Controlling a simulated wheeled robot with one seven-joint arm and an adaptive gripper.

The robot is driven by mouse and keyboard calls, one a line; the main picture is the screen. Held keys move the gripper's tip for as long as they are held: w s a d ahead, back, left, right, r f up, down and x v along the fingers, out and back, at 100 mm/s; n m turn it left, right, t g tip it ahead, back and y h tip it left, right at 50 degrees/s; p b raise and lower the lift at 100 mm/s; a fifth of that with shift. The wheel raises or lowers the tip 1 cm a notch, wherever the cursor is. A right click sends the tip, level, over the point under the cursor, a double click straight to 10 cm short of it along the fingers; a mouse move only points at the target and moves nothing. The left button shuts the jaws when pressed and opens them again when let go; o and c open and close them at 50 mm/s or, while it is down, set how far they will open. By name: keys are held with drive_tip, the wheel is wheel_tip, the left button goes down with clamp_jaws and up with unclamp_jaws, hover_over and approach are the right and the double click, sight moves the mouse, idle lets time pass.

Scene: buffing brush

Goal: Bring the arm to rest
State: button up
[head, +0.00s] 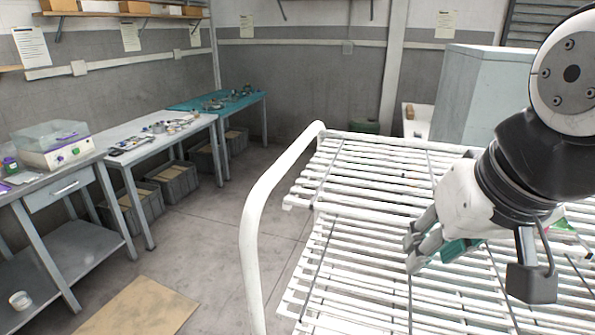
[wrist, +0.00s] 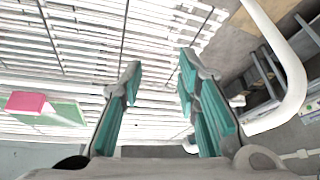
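My gripper (head: 414,250) hangs over the white slatted rack (head: 350,165) at the right of the head view, with the arm coming in from the upper right. The wrist view shows my gripper (wrist: 160,68) with its two teal-padded fingers apart and nothing between them. The slats (wrist: 70,40) lie beyond the fingertips, apart from them as far as I can tell. A pink block (wrist: 25,102) and a flat green piece (wrist: 62,112) lie at the left of the wrist view. The green piece shows partly behind my wrist in the head view (head: 562,226).
A white curved rail (head: 262,215) rises at the rack's left end. Workbenches (head: 160,135) with small items and crates (head: 135,208) below line the left wall. A grey cabinet (head: 480,90) stands behind the rack. Bare floor (head: 215,235) lies between rack and benches, with a cardboard sheet (head: 140,308).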

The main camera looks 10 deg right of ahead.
drive_tip(key=shift+s+a+f+n, duration=0.5)
drive_tip(key=shift+a+f+n, duration=0.25)
drive_tip(key=shift+n, duration=0.25)
drive_tip(key=shift+d, duration=0.1)
idle(0.6)
